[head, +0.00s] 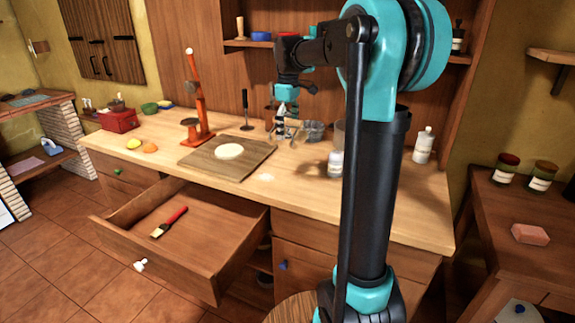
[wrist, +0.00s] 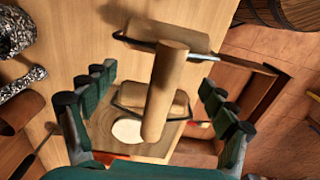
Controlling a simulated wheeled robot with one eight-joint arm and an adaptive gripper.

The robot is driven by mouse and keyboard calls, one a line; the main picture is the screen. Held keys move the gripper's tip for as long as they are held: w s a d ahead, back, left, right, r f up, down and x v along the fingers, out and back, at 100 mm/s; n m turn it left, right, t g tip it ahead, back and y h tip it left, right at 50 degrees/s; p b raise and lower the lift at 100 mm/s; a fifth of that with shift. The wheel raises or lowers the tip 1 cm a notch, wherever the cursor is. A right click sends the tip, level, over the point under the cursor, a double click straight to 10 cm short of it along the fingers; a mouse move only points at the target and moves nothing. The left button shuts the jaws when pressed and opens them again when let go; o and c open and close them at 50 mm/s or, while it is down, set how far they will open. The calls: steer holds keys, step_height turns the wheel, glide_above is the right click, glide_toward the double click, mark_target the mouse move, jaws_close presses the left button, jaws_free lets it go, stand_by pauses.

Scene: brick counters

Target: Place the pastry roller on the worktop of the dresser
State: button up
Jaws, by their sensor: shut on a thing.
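The pastry roller (wrist: 168,85) is in the wrist view, with a wooden handle and a wooden roll in a dark metal frame at each end. My gripper (wrist: 156,80) has its green fingers on either side of it and is shut on it. In the head view my gripper (head: 282,122) is over the back of the worktop, right of the cutting board; the roller is too small to make out clearly there. The dresser's worktop (head: 330,200) is pale wood and shows below the roller in the wrist view (wrist: 75,35).
A cutting board (head: 205,160) with a dough disc lies on the worktop. An orange stand (head: 198,110), a grey mortar (head: 315,130) and a white bottle (head: 423,145) stand around it. The drawer (head: 225,255) is open, with a red-handled brush (head: 170,222) inside. The worktop's front right is clear.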

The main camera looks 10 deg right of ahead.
step_height(320, 180, down, 13)
steer(key=shift+f, duration=0.15)
stand_by(0.4)
steer(key=shift+f, duration=0.25)
steer(key=shift+f, duration=0.25)
steer(key=c, duration=0.5)
steer(key=shift+f, duration=0.15)
steer(key=o, duration=1.7)
step_height(320, 180, up, 13)
steer(key=shift+r, duration=0.15)
